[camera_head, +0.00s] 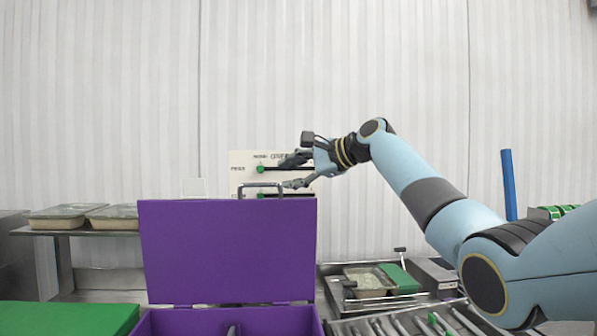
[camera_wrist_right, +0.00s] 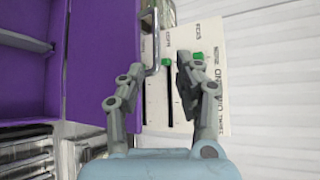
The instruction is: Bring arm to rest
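My right arm reaches in from the right in the head view. My right gripper (camera_head: 287,172) is open, with its fingers apart in front of a white panel (camera_head: 239,180) that has green knobs and dark slots. In the right wrist view the two fingers (camera_wrist_right: 150,82) are spread with nothing between them, and the panel (camera_wrist_right: 213,45) lies beyond. A purple box (camera_head: 228,252) with a raised lid stands just below and left of the gripper. The lid's metal handle (camera_head: 261,185) is near the lower finger; I cannot tell whether they touch. My left gripper is not in view.
Lidded trays (camera_head: 58,216) stand on a shelf at the left. A green board (camera_head: 68,318) lies at the front left. A metal tray of rice (camera_head: 366,282) sits right of the box, with utensils before it. A blue upright (camera_head: 509,185) stands at the right.

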